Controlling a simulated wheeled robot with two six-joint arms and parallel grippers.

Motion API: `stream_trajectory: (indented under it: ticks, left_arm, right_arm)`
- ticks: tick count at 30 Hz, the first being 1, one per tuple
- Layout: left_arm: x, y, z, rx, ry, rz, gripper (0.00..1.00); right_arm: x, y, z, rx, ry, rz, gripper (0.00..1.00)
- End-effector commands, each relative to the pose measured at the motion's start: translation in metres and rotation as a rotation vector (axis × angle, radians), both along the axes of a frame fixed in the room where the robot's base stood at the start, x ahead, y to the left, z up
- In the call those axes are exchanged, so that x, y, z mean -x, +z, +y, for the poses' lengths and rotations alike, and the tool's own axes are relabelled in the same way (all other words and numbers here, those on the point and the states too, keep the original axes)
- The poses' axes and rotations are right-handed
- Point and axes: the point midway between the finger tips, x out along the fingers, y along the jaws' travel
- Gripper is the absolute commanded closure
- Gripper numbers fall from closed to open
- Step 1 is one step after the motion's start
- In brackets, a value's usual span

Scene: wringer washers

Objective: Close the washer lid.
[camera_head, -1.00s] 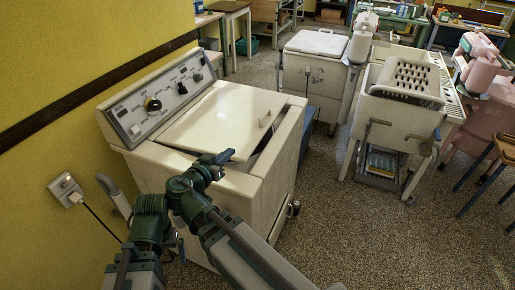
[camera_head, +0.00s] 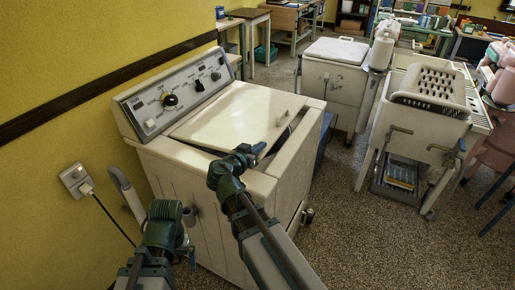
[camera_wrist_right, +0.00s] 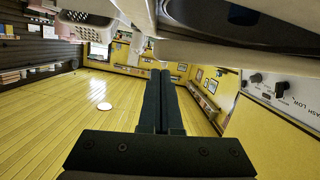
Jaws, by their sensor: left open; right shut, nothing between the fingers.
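The cream washer (camera_head: 205,190) stands in the middle of the head view, its control panel at the back left. Its lid (camera_head: 235,112) lies low over the top, slightly ajar. A dark gap shows along its right edge, near a small handle (camera_head: 281,120). My left gripper (camera_head: 189,256) is open, low before the washer's front, partly hidden.
A yellow wall with a socket (camera_head: 77,180) and cord is at the left. A grey hose (camera_head: 126,192) hangs by the washer's left side. A second washer (camera_head: 335,82) and a white tub unit (camera_head: 425,115) stand to the right. Speckled floor is free at the front right.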

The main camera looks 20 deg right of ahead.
Motion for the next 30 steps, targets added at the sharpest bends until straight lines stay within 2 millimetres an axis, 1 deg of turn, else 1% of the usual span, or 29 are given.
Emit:
stream_trajectory:
  ticks: [1,3,16,20,23,30]
  left_arm:
    - [0.0,-0.005,0.0,0.0,0.0,0.0,0.0]
    - [0.0,-0.007,0.0,0.0,0.0,0.0,0.0]
    - [0.0,-0.007,0.0,0.0,0.0,0.0,0.0]
    - [0.0,-0.012,0.0,0.0,0.0,0.0,0.0]
    - [0.0,-0.022,0.0,0.0,0.0,0.0,0.0]
    - [0.0,-0.059,0.0,0.0,-0.001,0.0,0.0]
  right_arm:
    - [0.0,-0.005,0.0,0.0,0.0,0.0,1.0]
    - [0.001,-0.007,0.0,0.0,0.0,0.0,1.0]
    - [0.001,-0.007,0.0,0.0,0.0,0.0,1.0]
    - [0.001,-0.012,-0.001,0.0,0.0,0.0,1.0]
    - [0.002,-0.022,-0.002,0.0,0.0,0.0,1.0]
    - [0.005,-0.059,-0.004,-0.018,-0.001,-0.02,1.0]
